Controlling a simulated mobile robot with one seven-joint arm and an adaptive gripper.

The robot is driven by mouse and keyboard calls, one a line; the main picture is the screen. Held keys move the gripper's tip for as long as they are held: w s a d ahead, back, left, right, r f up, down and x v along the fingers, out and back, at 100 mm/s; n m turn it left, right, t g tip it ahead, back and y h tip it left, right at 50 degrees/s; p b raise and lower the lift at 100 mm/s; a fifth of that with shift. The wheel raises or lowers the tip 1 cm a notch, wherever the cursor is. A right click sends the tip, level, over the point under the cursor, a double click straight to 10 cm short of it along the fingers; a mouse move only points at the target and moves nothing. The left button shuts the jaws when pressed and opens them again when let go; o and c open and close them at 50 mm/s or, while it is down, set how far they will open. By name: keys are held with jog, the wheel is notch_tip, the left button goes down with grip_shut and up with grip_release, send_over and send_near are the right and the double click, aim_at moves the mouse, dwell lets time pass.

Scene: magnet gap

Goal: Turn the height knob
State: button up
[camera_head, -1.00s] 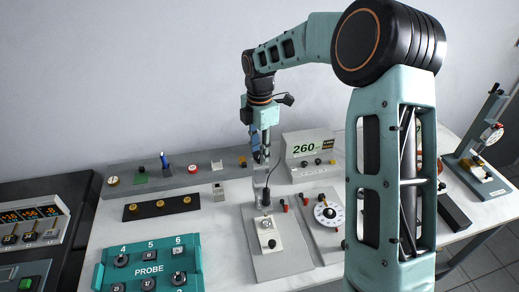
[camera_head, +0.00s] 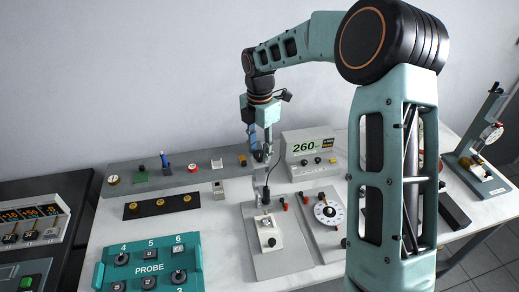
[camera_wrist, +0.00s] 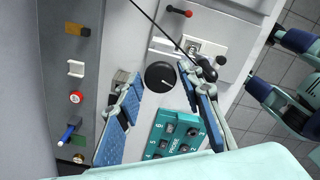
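A round black knob with a white pointer mark (camera_wrist: 160,77) faces me in the wrist view; I take it to be the height knob. It is on the upright of the grey stand, whose base plate (camera_head: 284,263) shows in the head view. My gripper (camera_wrist: 157,87) is open, its two blue fingers spread to the left and right of the knob. I cannot tell whether either finger touches it. In the head view my gripper (camera_head: 261,148) is above the stand, and I cannot make out the knob there.
A white dial (camera_head: 328,212) and a display box reading 260 (camera_head: 305,148) are right of the stand. A teal PROBE box (camera_head: 150,266) and a black strip with brass sockets (camera_head: 160,207) are left.

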aim_at(260, 153)
jog(key=shift+o, duration=0.9)
notch_tip(260, 153, up, 12)
